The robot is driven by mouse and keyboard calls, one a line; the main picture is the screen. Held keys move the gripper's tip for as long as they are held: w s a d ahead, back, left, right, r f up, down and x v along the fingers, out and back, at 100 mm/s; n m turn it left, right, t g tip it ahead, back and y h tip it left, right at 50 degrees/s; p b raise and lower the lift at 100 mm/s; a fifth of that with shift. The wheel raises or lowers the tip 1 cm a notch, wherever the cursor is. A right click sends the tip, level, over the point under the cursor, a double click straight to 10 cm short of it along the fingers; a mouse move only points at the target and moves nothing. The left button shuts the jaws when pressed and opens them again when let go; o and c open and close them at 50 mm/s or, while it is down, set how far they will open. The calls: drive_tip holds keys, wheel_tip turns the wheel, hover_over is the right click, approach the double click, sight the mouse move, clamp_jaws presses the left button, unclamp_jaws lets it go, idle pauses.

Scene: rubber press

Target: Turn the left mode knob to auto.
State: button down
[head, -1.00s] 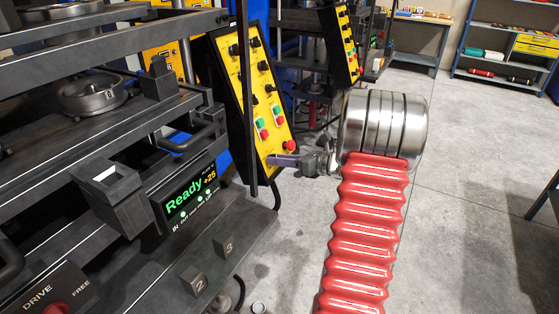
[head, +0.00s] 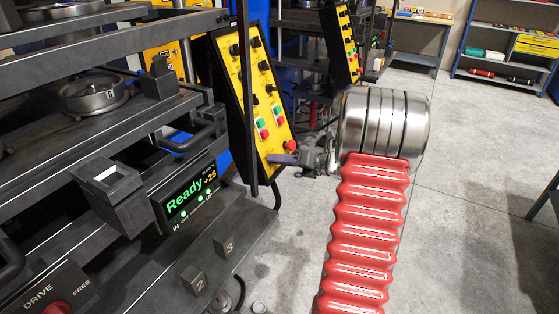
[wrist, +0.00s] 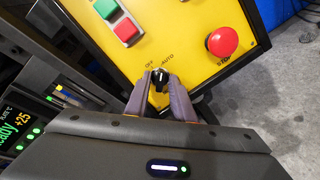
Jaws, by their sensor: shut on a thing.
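The mode knob (wrist: 160,77) is a small black knob on the yellow control panel (wrist: 190,35), with OFF printed at its upper left and AUTO at its upper right. My gripper (wrist: 160,80) has a finger on each side of it and is shut on it. I cannot tell clearly where the knob's pointer lies. In the head view my gripper (head: 283,159) is at the lower part of the yellow panel (head: 249,95), and the knob is hidden there.
A red mushroom button (wrist: 222,42) is right of the knob; green (wrist: 107,8) and red (wrist: 126,30) buttons are upper left. The dark press frame and its lit "Ready" display (head: 188,196) stand left of the panel. Grey floor (head: 470,215) is open to the right.

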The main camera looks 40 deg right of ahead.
drive_tip(key=shift+d, duration=0.1)
drive_tip(key=c, duration=1.9)
unclamp_jaws()
drive_tip(key=shift+o, duration=0.2)
drive_tip(key=v, duration=1.3)
drive_tip(key=shift+s, duration=0.4)
drive_tip(key=shift+d, duration=0.1)
